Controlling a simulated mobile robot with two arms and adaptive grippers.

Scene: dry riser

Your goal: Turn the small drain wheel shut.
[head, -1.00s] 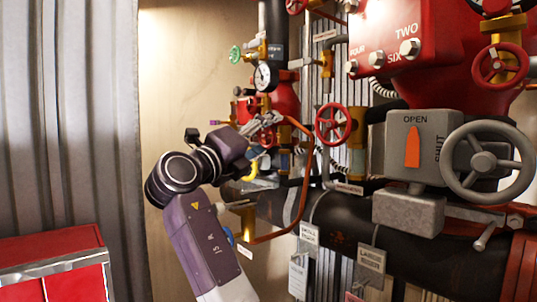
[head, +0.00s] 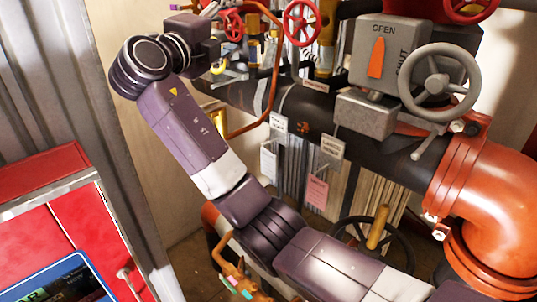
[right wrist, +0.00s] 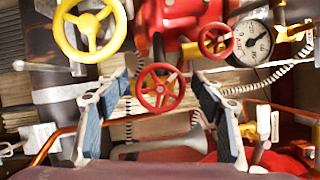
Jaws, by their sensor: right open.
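My right gripper (right wrist: 161,88) is open, with one finger on each side of a small red handwheel (right wrist: 160,86) in the right wrist view. The wheel has spokes and appears centred between the fingertips; contact is not clear. In the head view, a small red wheel (head: 231,24) shows beside my right gripper (head: 211,10) at the top edge, where the fingers are small and partly cut off. Another red handwheel (head: 302,22) is to its right. No label shows which wheel is the drain wheel. My left gripper is not in view.
A yellow wheel (right wrist: 90,28), a smaller red-and-gold wheel (right wrist: 215,40) and a gauge (right wrist: 252,40) surround the grip area. The head view shows a large black pipe (head: 325,115), a grey valve wheel (head: 440,84), hanging tags (head: 317,190) and a red cabinet (head: 40,235).

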